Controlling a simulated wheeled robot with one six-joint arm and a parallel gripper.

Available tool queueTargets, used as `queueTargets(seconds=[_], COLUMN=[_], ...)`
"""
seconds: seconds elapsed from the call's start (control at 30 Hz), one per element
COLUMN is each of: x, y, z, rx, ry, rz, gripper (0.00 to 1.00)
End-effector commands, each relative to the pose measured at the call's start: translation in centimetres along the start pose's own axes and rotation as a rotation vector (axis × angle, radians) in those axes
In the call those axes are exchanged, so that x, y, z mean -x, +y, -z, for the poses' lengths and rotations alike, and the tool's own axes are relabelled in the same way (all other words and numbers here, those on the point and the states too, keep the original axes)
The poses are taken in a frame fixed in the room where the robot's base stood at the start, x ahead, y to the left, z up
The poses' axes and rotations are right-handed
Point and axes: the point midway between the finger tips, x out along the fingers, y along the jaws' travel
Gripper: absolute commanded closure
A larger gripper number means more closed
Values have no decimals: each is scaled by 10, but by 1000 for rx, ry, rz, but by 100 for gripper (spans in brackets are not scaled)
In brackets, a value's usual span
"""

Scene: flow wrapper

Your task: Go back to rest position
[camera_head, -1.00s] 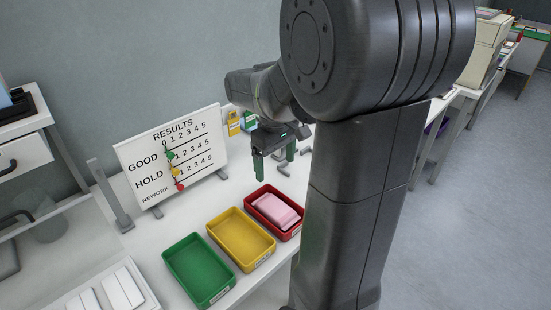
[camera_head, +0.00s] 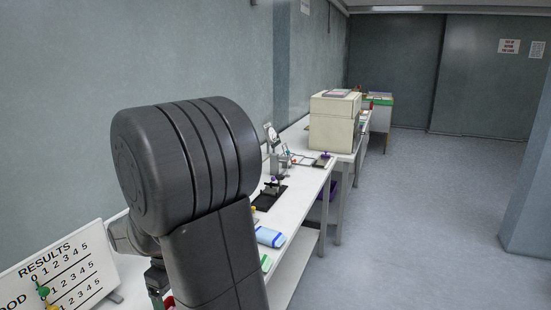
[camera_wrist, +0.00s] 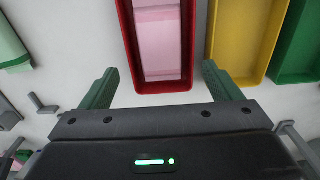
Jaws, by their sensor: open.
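My gripper (camera_wrist: 156,88) shows in the wrist view with its two green fingers spread wide apart and nothing between them. The near end of a red tray (camera_wrist: 165,86) lies ahead of and below the fingers. A pink pack (camera_wrist: 160,45) lies in the red tray. In the head view my arm's large dark joint and column fill the left middle, and my gripper (camera_head: 157,283) is only partly visible at the lower left, beside the results board (camera_head: 62,272). Its fingertips are mostly hidden there.
A yellow tray (camera_wrist: 239,70) and a green tray (camera_wrist: 299,65) stand right of the red one. A blue pack (camera_head: 270,237) lies on the white bench. A cream machine (camera_head: 335,122) stands further along. The floor (camera_head: 425,200) at right is clear.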

Motion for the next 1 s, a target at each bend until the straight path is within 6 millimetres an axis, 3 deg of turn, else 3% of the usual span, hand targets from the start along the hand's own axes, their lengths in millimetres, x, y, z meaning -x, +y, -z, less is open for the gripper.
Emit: queueTargets(seconds=[0.3,0.37,0.5,1.0], x=[-65,-49,-37,-32], y=[0,0,0,0], z=[-1,0,0,0], rx=[0,0,0,0], ry=[-5,1,2,1], rz=[2,-1,-1,0], gripper=[15,15,15,15])
